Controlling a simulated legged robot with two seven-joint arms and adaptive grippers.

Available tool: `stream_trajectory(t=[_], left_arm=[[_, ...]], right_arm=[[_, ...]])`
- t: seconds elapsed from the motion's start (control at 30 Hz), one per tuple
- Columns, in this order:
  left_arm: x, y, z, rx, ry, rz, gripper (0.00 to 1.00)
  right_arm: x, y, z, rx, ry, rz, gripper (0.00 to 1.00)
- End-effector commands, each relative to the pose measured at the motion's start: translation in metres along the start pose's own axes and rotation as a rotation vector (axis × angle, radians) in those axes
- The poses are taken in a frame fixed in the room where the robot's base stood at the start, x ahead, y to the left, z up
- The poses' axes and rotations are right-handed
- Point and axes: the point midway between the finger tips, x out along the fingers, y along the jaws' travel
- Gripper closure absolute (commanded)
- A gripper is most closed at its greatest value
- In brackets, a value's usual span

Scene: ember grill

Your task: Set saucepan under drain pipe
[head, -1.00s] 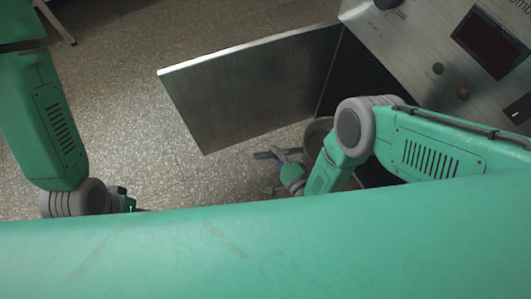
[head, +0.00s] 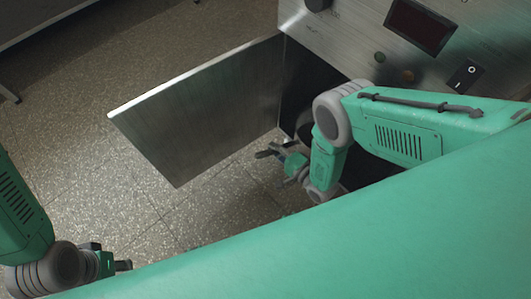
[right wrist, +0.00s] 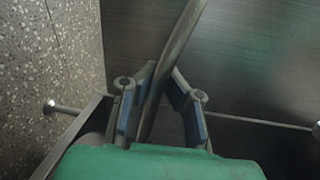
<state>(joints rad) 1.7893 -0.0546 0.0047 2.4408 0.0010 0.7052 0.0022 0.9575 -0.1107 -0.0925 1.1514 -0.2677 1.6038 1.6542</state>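The saucepan (head: 307,131) shows only as a dark grey curved piece at the cabinet opening in the head view, mostly hidden by my right arm. Its long grey handle (right wrist: 183,40) runs between the blue-padded fingers of my right gripper (right wrist: 162,72), which look closed on it. In the head view my right gripper (head: 270,152) is low, beside the open door's hinge side. My left gripper (head: 122,266) is at the lower left, away from the cabinet. Its fingers are too small to judge. I cannot make out the drain pipe.
The steel cabinet door (head: 205,110) stands wide open to the left of the dark opening (head: 312,80). A control panel (head: 400,45) with a display and knobs is above. Speckled floor (head: 100,150) is clear on the left. A metal peg (right wrist: 58,108) shows in the right wrist view.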

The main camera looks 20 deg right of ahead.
Motion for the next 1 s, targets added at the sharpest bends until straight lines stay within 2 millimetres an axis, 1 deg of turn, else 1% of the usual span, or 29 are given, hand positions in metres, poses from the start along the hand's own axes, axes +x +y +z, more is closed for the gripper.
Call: stream_trajectory(t=[0.1, 0.5, 0.63, 0.8, 1.0], left_arm=[[0.003, 0.000, 0.000, 0.000, 0.000, 0.000, 0.74], [0.011, 0.000, 0.001, 0.000, 0.000, 0.000, 0.74], [0.014, 0.000, 0.001, 0.000, 0.000, 0.000, 0.74], [0.013, 0.000, 0.001, 0.000, 0.000, 0.000, 0.74], [0.013, 0.000, 0.001, 0.000, 0.000, 0.000, 0.74]], right_arm=[[0.001, -0.002, -0.016, -0.006, 0.001, -0.004, 1.00], [0.001, -0.003, -0.063, -0.006, 0.001, -0.005, 1.00], [0.001, -0.004, -0.075, -0.005, 0.000, -0.005, 1.00], [0.002, 0.006, -0.076, -0.002, 0.000, -0.004, 1.00], [0.003, 0.011, -0.077, -0.004, 0.000, -0.005, 1.00]])
